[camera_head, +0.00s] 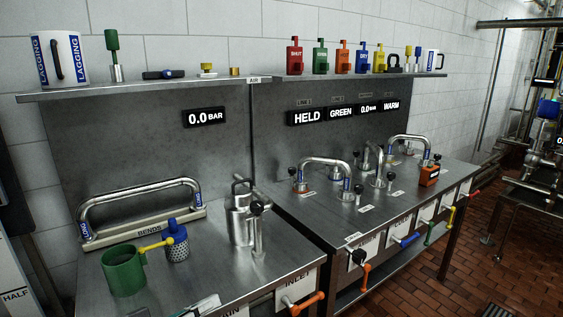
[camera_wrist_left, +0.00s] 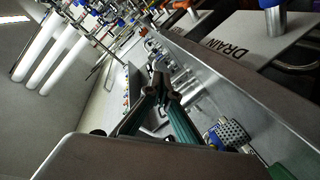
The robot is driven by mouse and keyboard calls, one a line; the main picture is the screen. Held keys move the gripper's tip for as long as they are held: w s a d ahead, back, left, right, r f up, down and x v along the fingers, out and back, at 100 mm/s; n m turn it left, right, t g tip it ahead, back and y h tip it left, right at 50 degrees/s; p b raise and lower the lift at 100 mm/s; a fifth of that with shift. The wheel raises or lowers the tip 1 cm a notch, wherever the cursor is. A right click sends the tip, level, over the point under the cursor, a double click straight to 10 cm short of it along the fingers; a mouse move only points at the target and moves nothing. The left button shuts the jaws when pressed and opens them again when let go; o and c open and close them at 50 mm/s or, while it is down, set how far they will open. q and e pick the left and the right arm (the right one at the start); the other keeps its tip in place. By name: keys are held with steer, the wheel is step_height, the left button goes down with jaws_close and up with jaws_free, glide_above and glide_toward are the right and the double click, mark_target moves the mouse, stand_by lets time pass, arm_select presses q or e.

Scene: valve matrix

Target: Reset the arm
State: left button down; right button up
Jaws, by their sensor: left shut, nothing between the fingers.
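My left gripper (camera_wrist_left: 161,84) shows in the left wrist view, its dark fingers together with nothing between them. It is clear of the bench objects as far as this view shows. I cannot make out either gripper in the head view. My right gripper is in neither view. The task names no other object. In the head view, a green mug (camera_head: 123,272) stands at the front left of the steel bench (camera_head: 200,270). A blue-topped strainer (camera_head: 177,242) with a yellow handle stands beside it and also shows in the left wrist view (camera_wrist_left: 232,132).
A bent pipe (camera_head: 138,190) sits on a rack labelled BENDS. Metal fittings (camera_head: 240,222) and pipe bends (camera_head: 325,163) stand up from the bench. Coloured tags and parts line the shelf (camera_head: 170,90). Coloured valve handles (camera_head: 308,303) project from the front. Brick floor (camera_head: 415,290) is open at right.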

arm_select(q)
steer(key=s+a+f+m+y, duration=0.45)
steer(key=s+f+y, duration=0.3)
steer(key=f, duration=0.45)
steer(key=s+a+f+m+g+y, duration=0.1)
steer(key=s+a+f+g+y, duration=0.25)
steer(key=s+a, duration=0.4)
steer(key=s+a+f+g+y, duration=0.2)
steer(key=s+a+y, duration=0.35)
steer(key=a, duration=0.35)
steer(key=w+d+f+n+t+h, duration=0.1)
steer(key=d+f+t+h, duration=0.3)
steer(key=d+f, duration=0.9)
steer(key=d+n+h, duration=0.1)
steer(key=d+h, duration=0.2)
steer(key=shift+d+f+n+h, duration=0.25)
steer(key=shift+n+h, duration=0.1)
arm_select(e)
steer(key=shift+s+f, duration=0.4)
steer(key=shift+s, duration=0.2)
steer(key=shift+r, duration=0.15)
